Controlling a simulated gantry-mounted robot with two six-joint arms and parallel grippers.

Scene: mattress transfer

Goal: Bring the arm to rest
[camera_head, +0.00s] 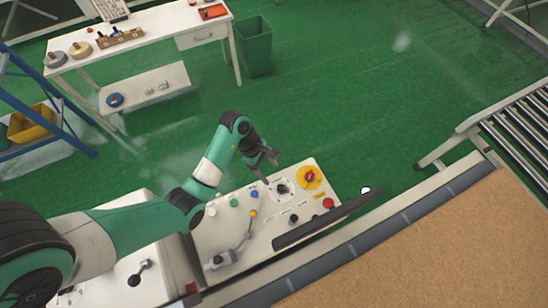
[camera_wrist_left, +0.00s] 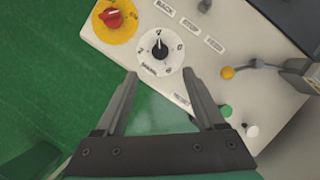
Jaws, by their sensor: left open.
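My left gripper (camera_head: 268,160) is open over the edge of a cream control panel (camera_head: 266,235) in the head view. The left wrist view shows its two fingers (camera_wrist_left: 165,85) apart, with nothing between them but green floor and the panel's edge. A dial with a black pointer (camera_wrist_left: 160,53) lies just beyond the fingertips in that view; I cannot tell whether they touch it. A red switch on a yellow disc (camera_wrist_left: 114,18) sits beside the dial and also shows in the head view (camera_head: 309,177). My right gripper is not in view.
A lever with a yellow knob (camera_head: 253,213) and several coloured buttons stand on the panel. A brown board surface (camera_head: 450,250) and a roller conveyor (camera_head: 520,125) lie at the right. A white workbench (camera_head: 150,40) and green bin (camera_head: 254,48) stand behind, with open green floor between.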

